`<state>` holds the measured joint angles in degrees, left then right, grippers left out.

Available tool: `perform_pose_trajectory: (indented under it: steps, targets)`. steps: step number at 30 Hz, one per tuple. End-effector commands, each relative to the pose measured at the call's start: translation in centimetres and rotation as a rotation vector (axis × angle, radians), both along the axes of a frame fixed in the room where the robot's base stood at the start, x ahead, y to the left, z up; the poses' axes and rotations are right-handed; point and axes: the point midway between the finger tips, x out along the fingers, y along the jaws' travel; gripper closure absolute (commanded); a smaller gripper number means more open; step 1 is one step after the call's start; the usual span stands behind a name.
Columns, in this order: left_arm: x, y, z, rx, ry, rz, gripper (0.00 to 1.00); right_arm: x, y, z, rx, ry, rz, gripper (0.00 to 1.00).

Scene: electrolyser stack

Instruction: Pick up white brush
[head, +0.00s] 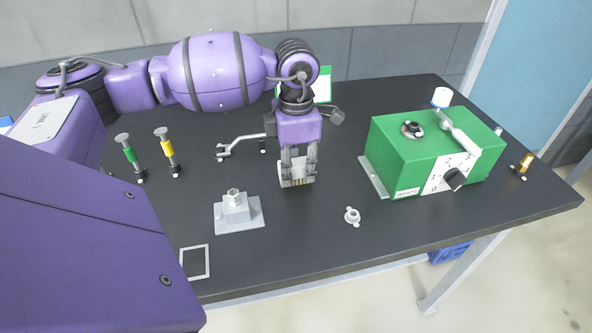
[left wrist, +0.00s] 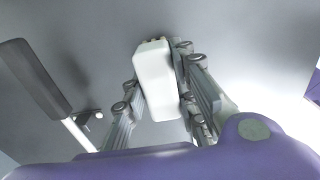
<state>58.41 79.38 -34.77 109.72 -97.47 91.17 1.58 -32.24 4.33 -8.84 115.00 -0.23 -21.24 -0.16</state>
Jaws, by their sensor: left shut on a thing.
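The white brush (head: 297,173) is between the fingers of my left gripper (head: 298,165), which points down over the middle of the table in the head view. In the left wrist view the brush (left wrist: 155,80) is a white rounded block with the fingers of my left gripper (left wrist: 160,90) on both sides of it. The gripper is shut on it. The gripper partly hides the brush in the head view. I cannot tell whether the brush touches the table. My right gripper is not in view.
The dark table (head: 330,240) carries a green box (head: 410,150) with a black knob at right and a grey block with a nut (head: 238,212) in front left. A small white flanged part (head: 352,216), a thin white frame (head: 194,262), and green (head: 128,154) and yellow (head: 168,150) syringe-like tools lie around.

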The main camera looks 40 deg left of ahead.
Motion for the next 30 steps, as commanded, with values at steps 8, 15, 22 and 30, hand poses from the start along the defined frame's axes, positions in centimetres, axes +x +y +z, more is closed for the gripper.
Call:
perform_pose_trajectory:
  steps: [8,15,22,30]
  targets:
    - [0.0,0.0,0.3,0.0,-0.001,0.0,1.0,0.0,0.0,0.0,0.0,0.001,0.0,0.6]
    - [0.1,0.0,2.6,0.0,-0.004,0.0,1.0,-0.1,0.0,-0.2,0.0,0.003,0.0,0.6]
    - [-2.5,-2.3,7.2,0.0,-0.006,-0.006,1.0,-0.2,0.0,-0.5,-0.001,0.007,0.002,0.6]
    - [-7.3,-6.5,11.1,0.0,-0.003,-0.006,1.0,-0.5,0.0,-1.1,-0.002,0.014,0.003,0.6]
